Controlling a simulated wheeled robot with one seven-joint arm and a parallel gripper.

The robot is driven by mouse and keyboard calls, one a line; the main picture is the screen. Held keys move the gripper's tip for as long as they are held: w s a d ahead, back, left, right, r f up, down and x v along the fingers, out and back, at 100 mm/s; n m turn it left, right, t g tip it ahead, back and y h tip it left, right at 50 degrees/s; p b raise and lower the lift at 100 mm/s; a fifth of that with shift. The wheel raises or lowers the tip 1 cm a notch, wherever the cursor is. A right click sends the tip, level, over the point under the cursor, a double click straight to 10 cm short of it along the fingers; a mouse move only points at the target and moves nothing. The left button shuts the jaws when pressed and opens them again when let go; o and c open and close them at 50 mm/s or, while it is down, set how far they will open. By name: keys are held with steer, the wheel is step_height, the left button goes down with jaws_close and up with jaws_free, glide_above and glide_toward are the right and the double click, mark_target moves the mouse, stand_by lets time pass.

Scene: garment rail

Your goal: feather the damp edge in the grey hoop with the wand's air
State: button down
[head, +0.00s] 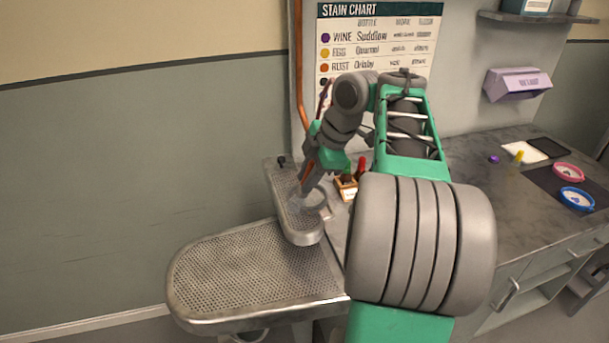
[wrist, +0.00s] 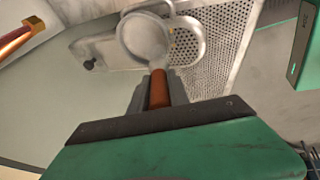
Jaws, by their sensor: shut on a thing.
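My gripper (wrist: 157,92) is shut on an orange-brown handle (wrist: 159,88), which I take to be the wand's. In the head view my gripper (head: 309,172) is above the small perforated board, partly hidden by my own arm. The grey hoop (wrist: 122,36) lies over the perforated board, just beyond the wand's end in the wrist view. It also shows in the head view (head: 325,199). A pale, hazy streak runs from the wand's end over the cloth in the hoop. I cannot make out a damp edge in the cloth.
The small perforated board (head: 305,236) stands above a larger perforated board (head: 240,275). A wooden caddy (head: 347,188) with bottles stands close right of the hoop. A pink hoop (head: 568,172) and a blue hoop (head: 577,199) lie on the counter's right. A copper pipe (head: 299,65) runs down the wall.

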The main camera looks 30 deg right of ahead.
steer(key=d+p, duration=0.3)
steer(key=d, duration=0.4)
steer(key=shift+w+d, duration=0.25)
steer(key=shift+d, duration=0.15)
stand_by(1.4)
step_height(320, 180, up, 7)
steer(key=p, duration=0.6)
steer(key=shift+p, duration=0.35)
